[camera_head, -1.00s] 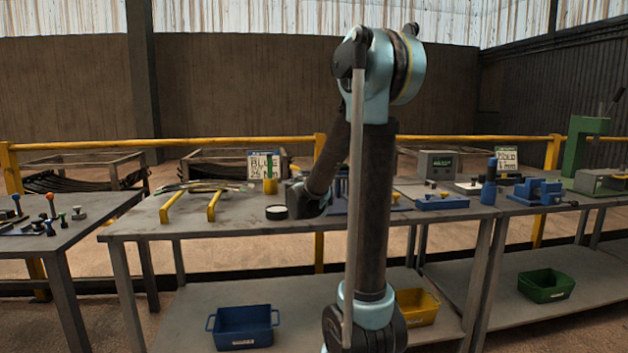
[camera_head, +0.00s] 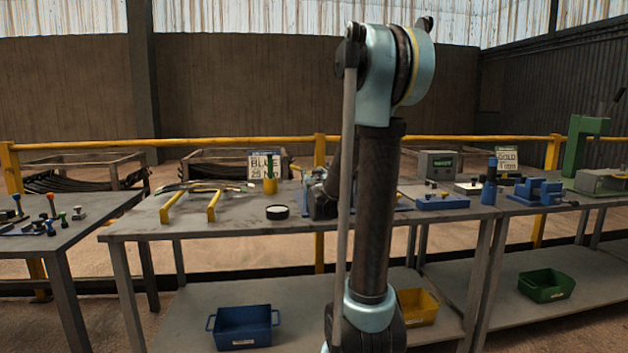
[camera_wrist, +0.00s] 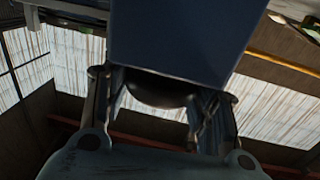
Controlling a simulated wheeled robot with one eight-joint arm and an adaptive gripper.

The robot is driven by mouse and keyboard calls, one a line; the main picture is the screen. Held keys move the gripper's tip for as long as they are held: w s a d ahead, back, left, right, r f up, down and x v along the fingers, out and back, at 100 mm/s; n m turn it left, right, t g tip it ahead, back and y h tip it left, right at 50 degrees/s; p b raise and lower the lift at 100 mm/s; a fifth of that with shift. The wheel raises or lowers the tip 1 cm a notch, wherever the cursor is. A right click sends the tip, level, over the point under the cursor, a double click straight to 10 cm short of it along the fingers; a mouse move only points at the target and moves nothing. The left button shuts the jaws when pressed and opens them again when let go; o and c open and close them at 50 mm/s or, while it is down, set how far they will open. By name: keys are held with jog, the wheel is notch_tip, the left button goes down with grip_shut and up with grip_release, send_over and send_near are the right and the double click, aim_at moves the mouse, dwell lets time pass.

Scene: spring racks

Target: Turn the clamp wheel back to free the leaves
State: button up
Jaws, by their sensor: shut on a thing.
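In the wrist view my gripper (camera_wrist: 160,108) has its two fingers on either side of a dark rounded part, which looks like the clamp wheel (camera_wrist: 158,90). It is shut on this part, just under a large blue block (camera_wrist: 185,35). The wheel's turn angle cannot be told. In the head view my arm stands in front of the blue clamp fixture (camera_head: 314,178) on the middle bench and covers most of it. My gripper's fingertips and any leaves in the clamp are hidden there.
The middle bench (camera_head: 240,228) also holds two yellow stands (camera_head: 213,206) with thin strips behind them, a round black-rimmed dish (camera_head: 277,212), a yellow cup (camera_head: 270,186) and a blue-based fixture (camera_head: 440,202). A blue bin (camera_head: 243,327) sits below.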

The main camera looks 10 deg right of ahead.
jog(key=shift+w, duration=0.1)
jog(key=o, duration=1.1)
jog(key=shift+s+a, duration=0.2)
jog(key=shift+s, duration=1.75)
jog(key=shift+s+a, duration=0.25)
jog(key=shift+s, duration=1.75)
jog(key=shift+s+a, duration=0.2)
jog(key=shift+s, duration=1.75)
